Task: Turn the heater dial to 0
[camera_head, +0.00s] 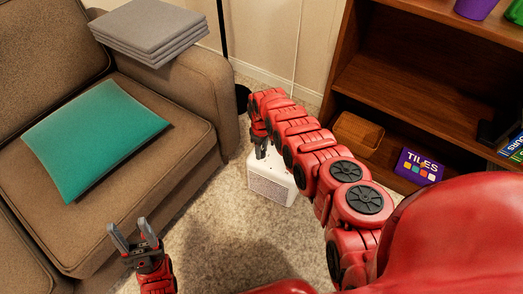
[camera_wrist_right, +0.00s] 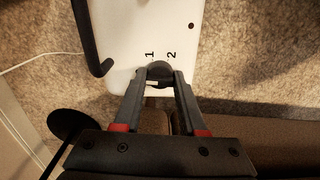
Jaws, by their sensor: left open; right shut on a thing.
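The white heater (camera_head: 272,186) stands on the carpet between the sofa and the shelf. Its white top (camera_wrist_right: 165,40) fills the upper middle of the right wrist view, with the digits 1 and 2 printed beside a dark round dial (camera_wrist_right: 159,69). My right gripper (camera_wrist_right: 157,78) is shut on the dial, one finger on each side. In the head view my right gripper (camera_head: 260,151) reaches down to the heater's top, and the dial is hidden. A 0 mark is not visible. My left gripper (camera_head: 132,236) is open and empty, in front of the sofa.
A dark curved handle (camera_wrist_right: 88,40) rises beside the dial. The brown sofa (camera_head: 190,125) with a teal cushion (camera_head: 95,135) is at left. A wooden shelf (camera_head: 405,75) is at right. A thin white cord (camera_head: 297,45) runs up the wall. Carpet in front is clear.

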